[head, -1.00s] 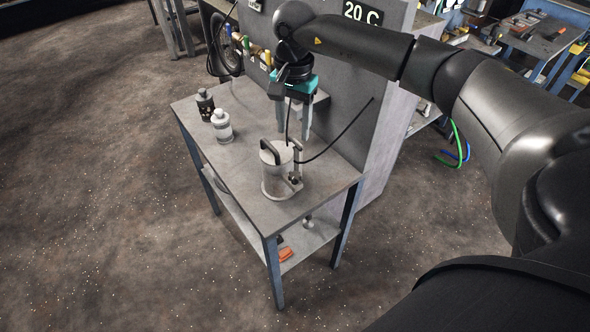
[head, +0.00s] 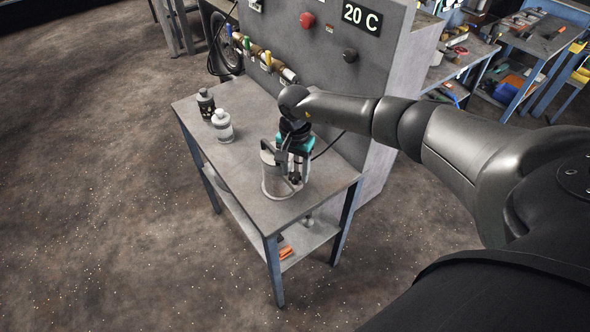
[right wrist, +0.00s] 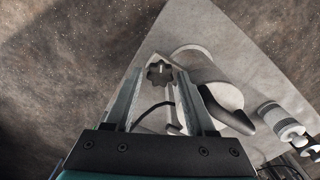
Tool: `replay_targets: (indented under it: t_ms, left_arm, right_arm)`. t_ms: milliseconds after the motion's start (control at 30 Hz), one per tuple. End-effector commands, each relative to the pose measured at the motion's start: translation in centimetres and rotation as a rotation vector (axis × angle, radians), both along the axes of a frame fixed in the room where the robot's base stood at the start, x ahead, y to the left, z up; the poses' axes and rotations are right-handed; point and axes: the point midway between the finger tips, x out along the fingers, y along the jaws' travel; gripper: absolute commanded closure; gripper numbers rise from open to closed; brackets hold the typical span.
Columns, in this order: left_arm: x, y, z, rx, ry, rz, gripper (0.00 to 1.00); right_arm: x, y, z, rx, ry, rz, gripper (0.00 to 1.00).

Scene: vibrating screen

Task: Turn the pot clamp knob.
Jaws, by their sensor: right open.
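The grey cylindrical pot (head: 271,182) with a dark curved handle stands upright near the front corner of the table. In the right wrist view the pot (right wrist: 196,62) lies right of centre, with its handle (right wrist: 226,115) beside the right finger. The dark, lobed clamp knob (right wrist: 160,73) shows between my right fingertips, on the pot's side. My right gripper (right wrist: 162,76) is open and points down along that side; I cannot tell if a finger touches the knob. In the head view my right gripper (head: 295,172) partly hides the clamp. My left gripper is out of view.
Two small bottles, one dark (head: 205,103) and one light (head: 222,126), stand on the table (head: 240,185) left of the pot. A grey panel (head: 330,95) with valves and a "20 C" display (head: 362,17) rises behind. A dark cable runs near the pot.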

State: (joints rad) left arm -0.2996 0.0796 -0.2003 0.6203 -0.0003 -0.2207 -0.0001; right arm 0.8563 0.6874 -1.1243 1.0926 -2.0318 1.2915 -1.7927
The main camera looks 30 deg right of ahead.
Motion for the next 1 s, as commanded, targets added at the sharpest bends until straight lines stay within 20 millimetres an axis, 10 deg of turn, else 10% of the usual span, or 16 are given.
replay_targets:
  t_ms: [367, 833, 1000]
  left_arm:
    - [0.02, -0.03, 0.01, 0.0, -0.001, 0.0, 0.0]
    - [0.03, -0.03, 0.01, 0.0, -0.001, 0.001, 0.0]
    - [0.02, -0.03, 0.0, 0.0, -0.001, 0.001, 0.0]
  right_arm:
    - [0.01, 0.04, -0.39, 0.001, -0.001, 0.001, 0.46]
    - [0.01, 0.03, -0.34, 0.001, -0.001, 0.0, 0.99]
    - [0.02, 0.02, -0.33, 0.001, -0.001, -0.001, 1.0]
